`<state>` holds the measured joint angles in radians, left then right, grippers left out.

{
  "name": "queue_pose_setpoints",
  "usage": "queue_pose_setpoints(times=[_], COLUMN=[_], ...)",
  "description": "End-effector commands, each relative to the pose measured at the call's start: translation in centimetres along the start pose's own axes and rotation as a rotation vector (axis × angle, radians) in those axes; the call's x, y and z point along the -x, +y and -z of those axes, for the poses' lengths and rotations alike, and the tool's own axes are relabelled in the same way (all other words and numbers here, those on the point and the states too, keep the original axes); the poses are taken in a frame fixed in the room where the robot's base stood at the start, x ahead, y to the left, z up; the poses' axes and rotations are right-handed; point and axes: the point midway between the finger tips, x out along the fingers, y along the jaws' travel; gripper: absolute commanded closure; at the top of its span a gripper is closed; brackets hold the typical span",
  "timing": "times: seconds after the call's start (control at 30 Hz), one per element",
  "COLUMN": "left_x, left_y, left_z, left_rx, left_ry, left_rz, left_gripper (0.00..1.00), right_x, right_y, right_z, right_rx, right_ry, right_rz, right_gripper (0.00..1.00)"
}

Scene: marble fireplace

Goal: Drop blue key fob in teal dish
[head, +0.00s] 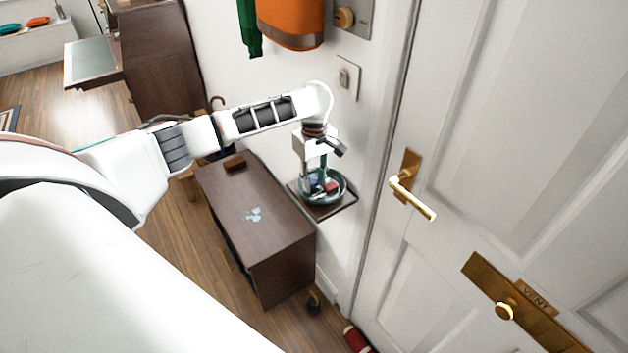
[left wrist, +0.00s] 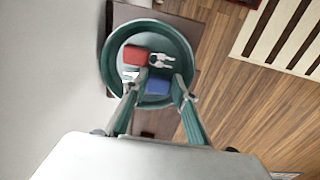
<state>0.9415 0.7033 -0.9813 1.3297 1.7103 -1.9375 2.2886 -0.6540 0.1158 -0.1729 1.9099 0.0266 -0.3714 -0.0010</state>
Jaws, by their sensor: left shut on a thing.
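The teal dish (head: 325,202) is a round bowl on a small dark wall shelf, and its rim (left wrist: 106,58) shows in the left wrist view. My left gripper (head: 316,180) points down over the dish with its fingertips (left wrist: 157,84) at the bowl. It is shut on the blue key fob (left wrist: 158,87), which also shows as a small blue patch in the head view (head: 312,183). I cannot tell whether the fob touches the dish floor. A red fob (left wrist: 134,56) with silver keys (left wrist: 161,61) lies inside the dish. My right gripper is not in view.
The dark shelf (head: 338,208) sits beside a white door with a brass handle (head: 412,198). A dark wooden cabinet (head: 265,225) with a brown block (head: 235,164) on it stands to the left. An orange bag (head: 290,25) hangs above my left arm.

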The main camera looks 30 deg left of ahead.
Motion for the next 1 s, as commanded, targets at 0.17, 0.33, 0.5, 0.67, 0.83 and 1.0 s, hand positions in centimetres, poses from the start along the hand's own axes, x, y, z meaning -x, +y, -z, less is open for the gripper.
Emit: queue_pose_setpoints(times=[0.17,0.33,0.5,0.67,0.83,1.0], left_x=[-0.5,-1.1,-1.8,-2.0,-2.1,-1.9], left_y=[-0.2,-0.3,-0.4,-0.4,-0.4,-0.3], left_z=[-0.3,-0.3,-0.5,-0.5,-0.6,-0.4], left_rx=[-0.002,-0.002,-0.003,-0.003,-0.004,-0.003], left_ry=[-0.004,-0.004,-0.005,-0.007,-0.008,-0.005], left_rz=[0.007,0.011,0.014,0.013,0.014,0.012], left_gripper=[0.96,0.96,0.96,0.96,0.56,0.56], right_x=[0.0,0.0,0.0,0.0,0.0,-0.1], right_y=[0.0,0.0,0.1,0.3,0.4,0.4], right_z=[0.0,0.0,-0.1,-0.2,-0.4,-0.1], right_rx=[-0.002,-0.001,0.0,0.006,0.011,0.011], right_ry=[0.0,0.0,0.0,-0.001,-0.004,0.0], right_rz=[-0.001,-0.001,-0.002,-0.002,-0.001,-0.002], right_gripper=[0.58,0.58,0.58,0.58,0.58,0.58])
